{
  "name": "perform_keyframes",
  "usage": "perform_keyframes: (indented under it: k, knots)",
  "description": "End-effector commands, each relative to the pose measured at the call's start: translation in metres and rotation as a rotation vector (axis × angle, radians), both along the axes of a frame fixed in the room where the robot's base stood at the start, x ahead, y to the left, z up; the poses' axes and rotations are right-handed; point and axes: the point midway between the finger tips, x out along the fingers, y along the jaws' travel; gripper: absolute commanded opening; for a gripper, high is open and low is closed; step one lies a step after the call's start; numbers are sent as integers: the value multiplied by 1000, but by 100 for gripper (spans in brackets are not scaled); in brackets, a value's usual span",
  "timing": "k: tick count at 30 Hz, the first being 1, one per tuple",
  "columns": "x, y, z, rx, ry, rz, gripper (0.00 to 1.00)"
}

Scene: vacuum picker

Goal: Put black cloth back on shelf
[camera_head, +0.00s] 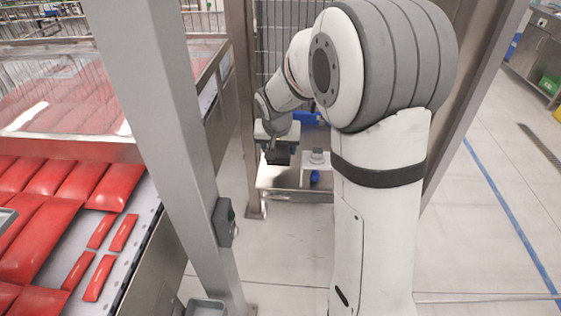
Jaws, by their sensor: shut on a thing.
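My gripper (277,156) is at the end of my white arm, left of the picture's middle, pointing down. It is shut on a small dark thing, which looks like the black cloth; at this size I cannot clearly tell cloth from the dark fingers. A pale shelf (322,181) stands just right of my gripper, in front of the wire mesh, partly hidden by my arm. A grey round item (317,156) is on the shelf. I cannot tell whether my gripper touches the shelf.
A grey metal post (172,130) rises at the left. Beyond it a conveyor (150,205) carries several red packs (100,187). A blue item (307,118) is behind the shelf. The tiled floor (480,230) at right is free.

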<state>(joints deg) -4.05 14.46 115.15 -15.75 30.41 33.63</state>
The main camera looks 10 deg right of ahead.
Motion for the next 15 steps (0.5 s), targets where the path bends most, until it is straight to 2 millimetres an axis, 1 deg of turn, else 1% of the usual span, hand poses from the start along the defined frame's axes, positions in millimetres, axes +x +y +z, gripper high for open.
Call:
perform_keyframes:
  k: [1,3,8,15]
  knots:
    - [0,-1,-9,-1,3,-1,40]
    - [0,-1,-18,0,2,-3,40]
    - [0,-3,-29,0,0,-5,40]
    - [0,-3,-60,0,2,-7,40]
